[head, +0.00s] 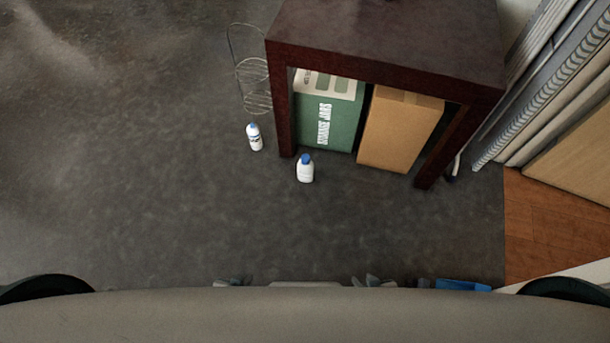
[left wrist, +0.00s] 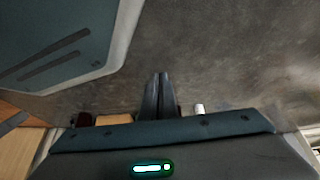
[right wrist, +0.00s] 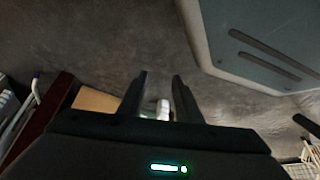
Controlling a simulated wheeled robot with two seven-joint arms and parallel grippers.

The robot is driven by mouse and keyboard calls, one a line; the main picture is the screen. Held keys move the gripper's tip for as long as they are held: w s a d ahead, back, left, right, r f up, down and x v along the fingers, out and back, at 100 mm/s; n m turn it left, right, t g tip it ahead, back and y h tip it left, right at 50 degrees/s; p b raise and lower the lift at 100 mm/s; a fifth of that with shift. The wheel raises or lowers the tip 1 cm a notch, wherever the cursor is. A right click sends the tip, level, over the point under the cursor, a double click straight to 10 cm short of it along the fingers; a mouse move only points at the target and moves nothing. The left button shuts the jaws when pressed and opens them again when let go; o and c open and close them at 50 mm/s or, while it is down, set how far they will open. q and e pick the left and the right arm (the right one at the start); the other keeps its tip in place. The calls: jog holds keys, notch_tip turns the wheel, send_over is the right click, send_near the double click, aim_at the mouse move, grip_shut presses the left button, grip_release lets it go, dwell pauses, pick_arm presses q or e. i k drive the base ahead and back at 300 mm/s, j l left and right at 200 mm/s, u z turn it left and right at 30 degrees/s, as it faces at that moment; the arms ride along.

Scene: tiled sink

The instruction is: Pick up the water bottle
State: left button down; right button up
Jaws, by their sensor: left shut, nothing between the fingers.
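Two white bottles with blue caps stand upright on the dark floor; I cannot tell which is the water bottle. A slimmer one with a printed label (head: 254,138) stands left of the table. A plainer, wider one (head: 305,170) stands in front of the table's front left leg. A white bottle (left wrist: 199,108) shows beyond the left gripper, and a white shape (right wrist: 163,108) beyond the right. My left gripper (left wrist: 159,76) is shut and empty. My right gripper (right wrist: 160,76) is open and empty. Both are well short of the bottles.
A dark wooden table (head: 390,45) stands over a green box (head: 330,118) and a cardboard box (head: 400,130). A wire rack (head: 250,70) stands left of it. Pale panels (head: 555,90) lie at the right. The floor between me and the bottles is clear.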

aim_at(305, 173)
jog(key=i+j, duration=0.15)
jog(key=j, duration=0.25)
jog(key=i+j, duration=0.15)
jog(key=j, duration=0.2)
jog(key=i+j, duration=0.15)
jog(key=j, duration=0.25)
jog(key=i+j, duration=0.15)
jog(key=j, duration=0.2)
jog(key=i+j, duration=0.15)
jog(key=j, duration=0.25)
jog(key=z, duration=1.65)
